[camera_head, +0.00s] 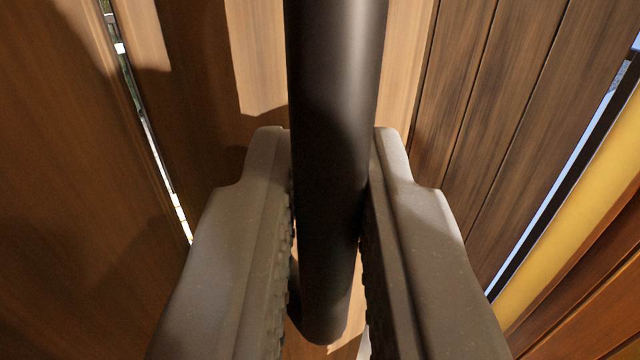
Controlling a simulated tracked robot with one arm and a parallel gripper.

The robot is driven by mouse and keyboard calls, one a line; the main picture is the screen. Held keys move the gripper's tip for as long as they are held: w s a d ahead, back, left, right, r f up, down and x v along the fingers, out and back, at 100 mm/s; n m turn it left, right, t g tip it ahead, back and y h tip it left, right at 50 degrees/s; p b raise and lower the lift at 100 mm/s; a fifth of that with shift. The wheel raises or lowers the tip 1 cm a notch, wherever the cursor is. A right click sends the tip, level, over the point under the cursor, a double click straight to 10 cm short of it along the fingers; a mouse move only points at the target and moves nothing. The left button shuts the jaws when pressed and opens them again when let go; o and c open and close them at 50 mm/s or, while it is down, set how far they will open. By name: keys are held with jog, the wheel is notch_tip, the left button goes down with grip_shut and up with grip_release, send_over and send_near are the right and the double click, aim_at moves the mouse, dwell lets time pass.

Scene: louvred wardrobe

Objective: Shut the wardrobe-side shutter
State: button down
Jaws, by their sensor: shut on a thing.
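My gripper (328,225) reaches up from the bottom of the view, one grey finger on each side of a dark round bar handle (336,90). Its ridged pads are closed on the bar.
On the left a brown wooden panel (60,200) stands beside a narrow bright gap (150,130). On the right are dark wooden planks (500,100), then a slanting bright gap (560,185) with a black edge, a yellow strip (575,220) and reddish-brown boards (590,315).

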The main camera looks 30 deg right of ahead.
jog(key=shift+s+a+f, duration=0.1)
jog(key=shift+s+f, duration=0.05)
jog(key=shift+f, duration=0.05)
jog(key=c, duration=1.8)
grip_release()
jog(key=shift+s+r, duration=0.15)
jog(key=shift+s, duration=0.05)
jog(key=shift+w, duration=0.2)
jog(key=shift+s, duration=0.1)
jog(key=b+v, duration=0.2)
jog(key=v, duration=1.1)
jog(key=shift+s, duration=0.25)
jog(key=shift+a, duration=0.2)
